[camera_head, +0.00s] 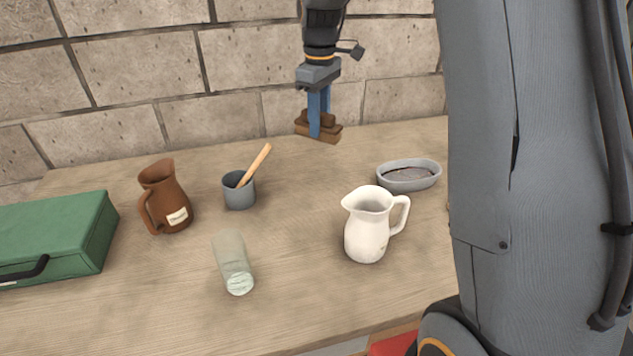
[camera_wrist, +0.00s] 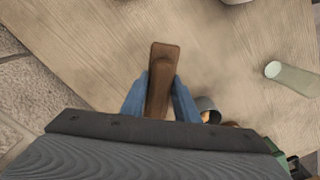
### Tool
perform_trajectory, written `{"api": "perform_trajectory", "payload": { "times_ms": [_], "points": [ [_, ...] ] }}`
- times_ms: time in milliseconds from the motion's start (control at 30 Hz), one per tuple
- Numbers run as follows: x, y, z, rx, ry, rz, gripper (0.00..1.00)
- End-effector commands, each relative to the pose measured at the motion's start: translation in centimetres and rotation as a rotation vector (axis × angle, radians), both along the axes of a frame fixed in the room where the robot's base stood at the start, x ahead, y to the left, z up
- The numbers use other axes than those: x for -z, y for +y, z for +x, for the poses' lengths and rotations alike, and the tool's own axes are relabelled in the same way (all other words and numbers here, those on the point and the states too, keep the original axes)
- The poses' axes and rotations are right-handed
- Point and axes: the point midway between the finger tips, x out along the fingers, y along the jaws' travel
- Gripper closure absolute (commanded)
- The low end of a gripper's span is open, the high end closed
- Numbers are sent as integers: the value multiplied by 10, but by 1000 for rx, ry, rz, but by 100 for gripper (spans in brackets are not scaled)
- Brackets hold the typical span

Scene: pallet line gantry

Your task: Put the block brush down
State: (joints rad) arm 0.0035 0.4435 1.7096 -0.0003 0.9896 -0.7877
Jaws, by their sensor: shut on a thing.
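The block brush (camera_head: 328,134) is a brown wooden block with a raised grip along its top. My gripper (camera_head: 319,122) has blue fingers pointing down and is shut on the brush's grip. In the head view the brush is over the back part of the wooden table (camera_head: 290,285), close to the stone wall. I cannot tell for sure whether its underside touches the tabletop. In the wrist view the brush (camera_wrist: 163,66) shows lengthwise between the two blue fingers, over bare wood.
A white pitcher (camera_head: 366,230) and a grey oval dish (camera_head: 409,176) stand right. The table around the brush is clear.

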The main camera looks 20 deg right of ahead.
Motion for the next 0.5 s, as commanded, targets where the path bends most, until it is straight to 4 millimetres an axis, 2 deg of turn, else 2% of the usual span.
{"api": "perform_trajectory", "payload": {
  "times_ms": [100, 500],
  "points": [
    [19, -1, 1, 2, 0, 0, 97],
    [70, 1, -1, -1, 3, 0, 97]
  ]
}}
